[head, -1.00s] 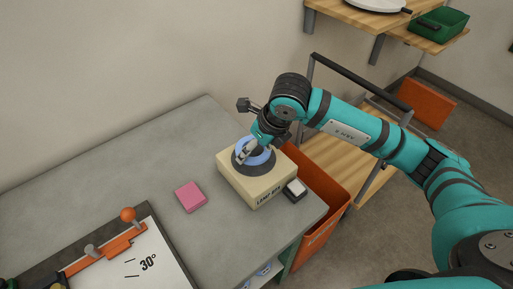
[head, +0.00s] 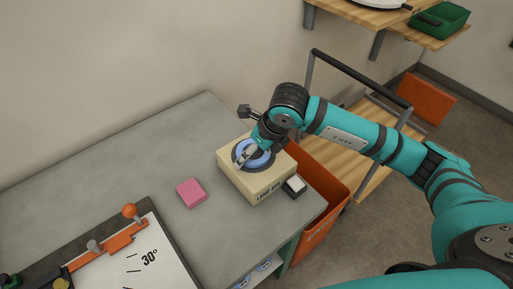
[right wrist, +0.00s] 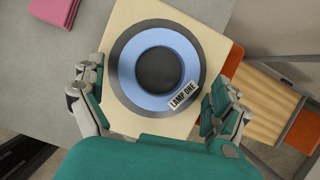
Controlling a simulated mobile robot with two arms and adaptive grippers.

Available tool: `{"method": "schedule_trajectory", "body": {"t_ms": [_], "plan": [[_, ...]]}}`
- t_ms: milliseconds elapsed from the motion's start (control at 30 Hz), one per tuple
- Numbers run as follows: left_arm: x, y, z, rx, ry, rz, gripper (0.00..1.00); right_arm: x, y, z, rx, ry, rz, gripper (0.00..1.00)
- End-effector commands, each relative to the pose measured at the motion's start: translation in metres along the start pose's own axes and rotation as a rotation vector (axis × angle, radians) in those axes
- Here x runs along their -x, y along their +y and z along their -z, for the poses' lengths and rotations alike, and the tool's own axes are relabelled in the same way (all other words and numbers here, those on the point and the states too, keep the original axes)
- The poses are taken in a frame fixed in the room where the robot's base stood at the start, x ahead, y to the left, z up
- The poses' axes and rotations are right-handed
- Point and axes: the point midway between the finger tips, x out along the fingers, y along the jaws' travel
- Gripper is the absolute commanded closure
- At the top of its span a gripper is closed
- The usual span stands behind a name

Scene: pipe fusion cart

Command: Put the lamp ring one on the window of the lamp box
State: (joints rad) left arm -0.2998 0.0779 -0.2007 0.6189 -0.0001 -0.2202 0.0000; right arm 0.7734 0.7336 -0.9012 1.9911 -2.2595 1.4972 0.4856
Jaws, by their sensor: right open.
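The blue lamp ring one (head: 263,160), with a white "LAMP ONE" tag, lies flat on top of the cream lamp box (head: 265,189). In the right wrist view the ring (right wrist: 126,62) sits inside a wider dark grey ring around the window (right wrist: 156,71), whose dark centre shows through its hole. The ring looks about centred there. My right gripper (head: 252,153) is over the box, open, with its fingers (right wrist: 155,95) apart on either side of the ring and not visibly touching it. My left gripper is not in view.
A small dark block with a white top (head: 294,185) stands beside the box near the table's right edge. A pink block (head: 191,193) and an angle board (head: 140,262) lie to the left. An orange bin (head: 325,215) stands beyond the edge. The table's back left is clear.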

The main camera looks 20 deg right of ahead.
Motion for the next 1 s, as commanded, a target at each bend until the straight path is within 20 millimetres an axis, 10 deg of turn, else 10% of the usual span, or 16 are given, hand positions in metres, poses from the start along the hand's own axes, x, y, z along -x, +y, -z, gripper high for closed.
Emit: {"method": "schedule_trajectory", "body": {"t_ms": [633, 1000], "plan": [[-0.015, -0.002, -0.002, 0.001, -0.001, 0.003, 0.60, 0.106, -0.001, -0.002, 0.000, -0.004, 0.001, 0.00], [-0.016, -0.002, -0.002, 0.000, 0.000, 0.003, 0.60, 0.122, 0.000, -0.001, 0.000, 0.001, 0.000, 0.00]]}}
